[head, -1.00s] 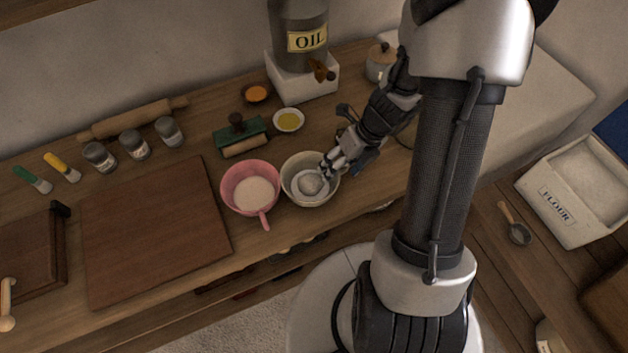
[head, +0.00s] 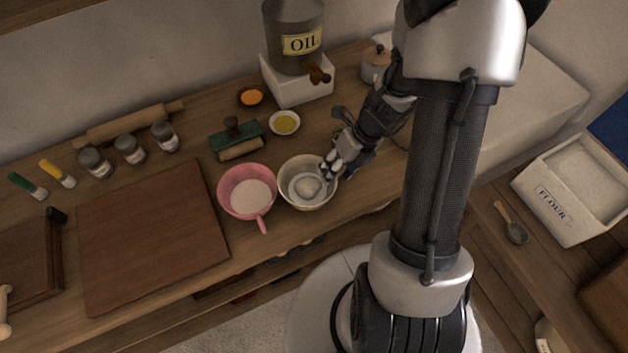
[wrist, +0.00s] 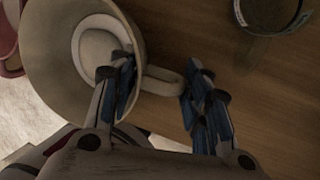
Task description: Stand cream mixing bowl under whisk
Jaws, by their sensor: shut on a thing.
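The cream mixing bowl (head: 295,203) stands upright on the wooden counter, just right of a pink bowl. A pale round patch shows at its bottom. The bowl also fills the upper left of the wrist view (wrist: 50,60), with its loop handle (wrist: 160,82) pointing right. My gripper (head: 331,168) is at the bowl's right side. In the wrist view, one finger of the gripper (wrist: 162,85) reaches over the bowl's rim and the other is beyond the handle. It is shut on the bowl at its handle side. I cannot make out a whisk in either view.
The pink handled bowl (head: 223,199) stands close on the left. A small dish of yellow liquid (head: 285,123), a green roller tool (head: 237,138) and an oil can (head: 297,38) on a white block stand behind. A dark board (head: 152,238) lies left. A rimmed vessel (wrist: 268,30) is near my gripper.

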